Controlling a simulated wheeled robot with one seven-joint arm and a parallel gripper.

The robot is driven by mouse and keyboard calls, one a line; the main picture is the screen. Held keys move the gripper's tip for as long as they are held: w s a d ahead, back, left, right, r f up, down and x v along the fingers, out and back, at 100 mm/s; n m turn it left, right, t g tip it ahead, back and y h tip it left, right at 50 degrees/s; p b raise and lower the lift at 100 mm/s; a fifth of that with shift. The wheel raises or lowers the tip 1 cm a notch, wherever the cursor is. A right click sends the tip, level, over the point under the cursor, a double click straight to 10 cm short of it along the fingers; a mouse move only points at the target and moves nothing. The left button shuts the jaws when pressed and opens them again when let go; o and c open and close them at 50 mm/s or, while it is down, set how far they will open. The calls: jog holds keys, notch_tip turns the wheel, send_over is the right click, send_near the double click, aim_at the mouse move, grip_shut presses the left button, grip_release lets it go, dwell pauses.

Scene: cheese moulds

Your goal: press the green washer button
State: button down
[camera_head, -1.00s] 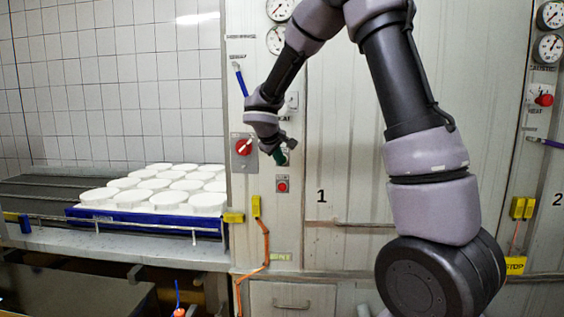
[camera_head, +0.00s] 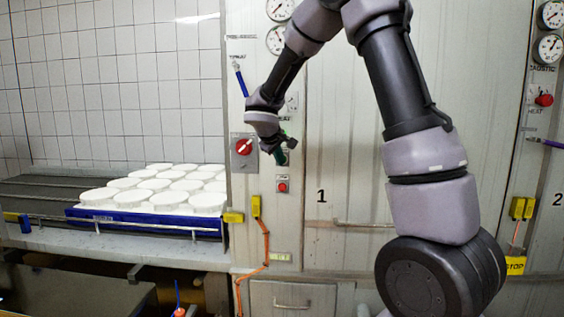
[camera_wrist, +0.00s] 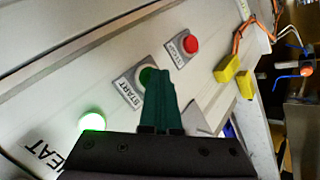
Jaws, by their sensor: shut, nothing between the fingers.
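The green button (camera_wrist: 147,76) sits on a plate marked START in the wrist view. The dark green fingers of my gripper (camera_wrist: 161,72) cover part of it, with their tips beside its right edge. I cannot tell whether they touch it. My gripper is shut and empty. In the head view my gripper (camera_head: 282,157) is at the panel left of door 1, above the red stop button (camera_head: 282,187), and hides the green button. The red stop button also shows in the wrist view (camera_wrist: 191,45), and a lit green lamp (camera_wrist: 93,122) shines by the word HEAT.
A red rotary switch (camera_head: 243,146) is left of my gripper. Yellow blocks (camera_head: 256,206) with an orange cable hang below. A blue tray (camera_head: 150,219) of white round moulds stands at left. A door handle (camera_head: 360,224) is at lower right.

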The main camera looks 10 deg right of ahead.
jog(key=shift+s+a, duration=0.3)
jog(key=shift+s, duration=0.55)
jog(key=shift+s+a, duration=0.25)
jog(key=shift+s, duration=0.55)
jog(key=shift+s+a, duration=0.25)
jog(key=shift+s, duration=0.55)
jog(key=shift+s+a, duration=0.25)
jog(key=shift+s, duration=0.55)
jog(key=s+d+r+m+g+y, duration=0.1)
jog(key=s+d+r+m, duration=0.35)
jog(key=s, duration=0.45)
jog(key=s+d+r+m+g+y, duration=0.1)
jog(key=s+d+r+m+y, duration=0.25)
jog(key=s, duration=0.65)
jog(key=s+a+r+m+t+y, duration=0.1)
jog(key=s+r+m+y, duration=0.1)
jog(key=s, duration=0.7)
jog(key=shift+r+m, duration=0.3)
